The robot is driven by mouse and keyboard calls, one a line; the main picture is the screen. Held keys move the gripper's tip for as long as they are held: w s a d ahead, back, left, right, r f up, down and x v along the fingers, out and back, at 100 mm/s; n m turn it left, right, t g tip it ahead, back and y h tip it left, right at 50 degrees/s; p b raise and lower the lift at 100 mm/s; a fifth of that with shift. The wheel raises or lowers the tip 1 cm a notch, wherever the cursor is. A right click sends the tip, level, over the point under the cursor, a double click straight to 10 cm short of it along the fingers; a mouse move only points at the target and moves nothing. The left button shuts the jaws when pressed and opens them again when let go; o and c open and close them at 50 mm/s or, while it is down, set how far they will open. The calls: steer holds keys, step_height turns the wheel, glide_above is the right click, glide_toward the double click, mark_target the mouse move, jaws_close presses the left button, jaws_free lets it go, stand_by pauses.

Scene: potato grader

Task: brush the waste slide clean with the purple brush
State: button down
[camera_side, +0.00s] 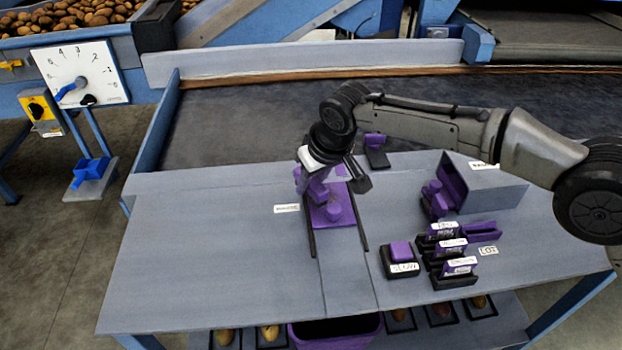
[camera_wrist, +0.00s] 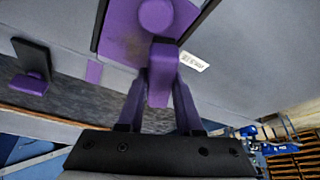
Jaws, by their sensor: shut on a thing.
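The waste slide (camera_side: 343,215) is a purple plate in a dark-railed channel on the grey bench, with a round purple knob on it. In the wrist view the slide (camera_wrist: 118,35) carries a brownish smudge near its lower edge. My gripper (camera_side: 312,184) is low over the slide's left part. In the wrist view its purple fingers (camera_wrist: 160,95) are shut on a purple block, which looks like the purple brush (camera_wrist: 162,60). The brush end reaches over the slide's edge, beside the knob.
A white label (camera_side: 286,208) lies left of the slide. A purple-and-black holder (camera_side: 376,150) stands behind. To the right are a grey bin (camera_side: 490,187), a purple block on a black base (camera_side: 400,258) and several labelled purple blocks in holders. The bench's left side is clear.

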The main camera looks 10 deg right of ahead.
steer(key=shift+f, duration=0.9)
